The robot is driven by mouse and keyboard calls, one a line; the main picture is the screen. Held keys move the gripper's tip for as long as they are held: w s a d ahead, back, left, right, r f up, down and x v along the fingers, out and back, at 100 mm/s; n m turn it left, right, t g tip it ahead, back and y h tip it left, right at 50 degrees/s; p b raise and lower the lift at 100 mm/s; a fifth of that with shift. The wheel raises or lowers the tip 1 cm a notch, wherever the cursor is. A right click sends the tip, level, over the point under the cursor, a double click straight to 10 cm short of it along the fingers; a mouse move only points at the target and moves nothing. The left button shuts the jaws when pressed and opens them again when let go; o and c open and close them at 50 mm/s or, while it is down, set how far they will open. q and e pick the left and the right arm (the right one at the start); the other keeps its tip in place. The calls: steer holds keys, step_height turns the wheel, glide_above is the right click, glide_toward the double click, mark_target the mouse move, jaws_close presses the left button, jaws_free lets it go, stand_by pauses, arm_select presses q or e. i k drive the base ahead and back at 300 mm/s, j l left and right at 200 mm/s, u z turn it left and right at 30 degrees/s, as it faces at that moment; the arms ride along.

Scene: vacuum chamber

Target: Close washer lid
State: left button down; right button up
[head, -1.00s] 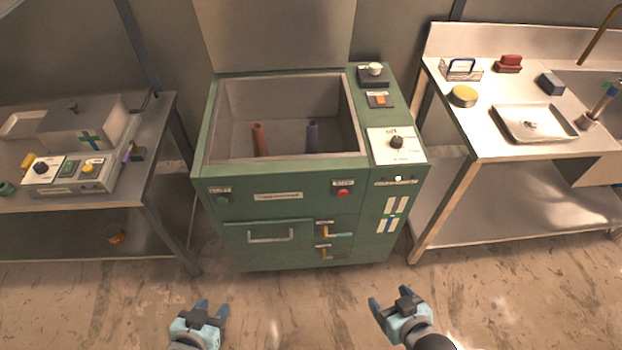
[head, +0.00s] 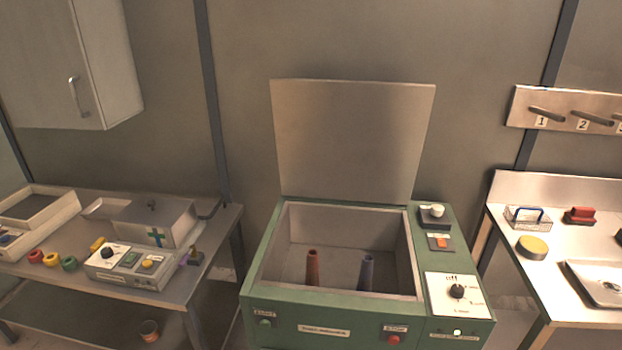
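The green washer (head: 330,319) stands in the middle of the head view, below centre. Its grey metal lid (head: 352,140) is raised and stands nearly upright at the back of the tub. The open tub shows a red-brown cylindrical part (head: 312,268) and a dark blue-grey cylindrical part (head: 366,272) standing inside. A control panel with a black knob (head: 457,291) is on the washer's right side. Neither of my grippers is in view now.
A table at left holds a grey box (head: 155,222), a control unit (head: 128,267) and several coloured rings. A steel sink counter (head: 545,285) at right holds a brush, a yellow round tin (head: 532,247) and a tray (head: 600,283). A wall cabinet (head: 75,65) hangs upper left.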

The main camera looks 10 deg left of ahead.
mark_target(359, 141)
steer(key=j+z, duration=0.15)
steer(key=z, duration=0.8)
steer(key=j+z, duration=0.4)
steer(key=k+j+z, duration=0.1)
steer(key=j+z, duration=0.35)
steer(key=j, duration=0.15)
steer(key=k+j+z, duration=0.1)
steer(key=j, duration=0.25)
steer(key=k+j+z, duration=0.1)
steer(key=j, duration=0.25)
steer(key=k+j, duration=0.2)
steer(key=j, duration=0.15)
steer(key=z, duration=0.05)
